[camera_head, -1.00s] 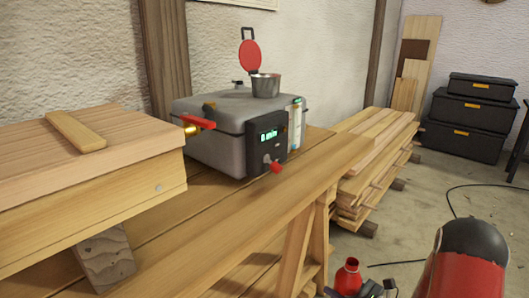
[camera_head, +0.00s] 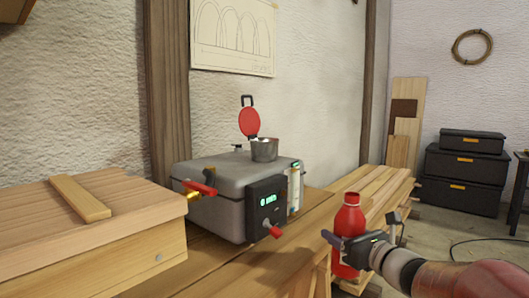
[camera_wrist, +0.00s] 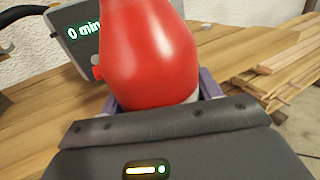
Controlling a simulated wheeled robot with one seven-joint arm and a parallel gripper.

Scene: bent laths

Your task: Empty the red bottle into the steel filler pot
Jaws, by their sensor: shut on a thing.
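The red bottle (camera_head: 349,222) stands upright in my gripper (camera_head: 344,243), to the right of the steam box and in front of the plank stack. In the wrist view the bottle (camera_wrist: 150,50) fills the middle between the jaws, which are shut on it. The bottle's mouth is at the top and looks uncapped; its contents cannot be seen. The steel filler pot (camera_head: 264,150) sits on top of the grey box, with its red lid (camera_head: 249,122) swung up behind it. The pot's inside is not visible. The bottle is apart from the pot, lower and to its right.
The grey box (camera_head: 215,177) has a dark panel with a green display (camera_head: 267,200), red levers and a gauge tube (camera_head: 295,187). A wooden chest (camera_head: 90,225) stands to its left. Planks (camera_head: 375,190) and black cases (camera_head: 463,172) lie to the right. Air above the pot's right is clear.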

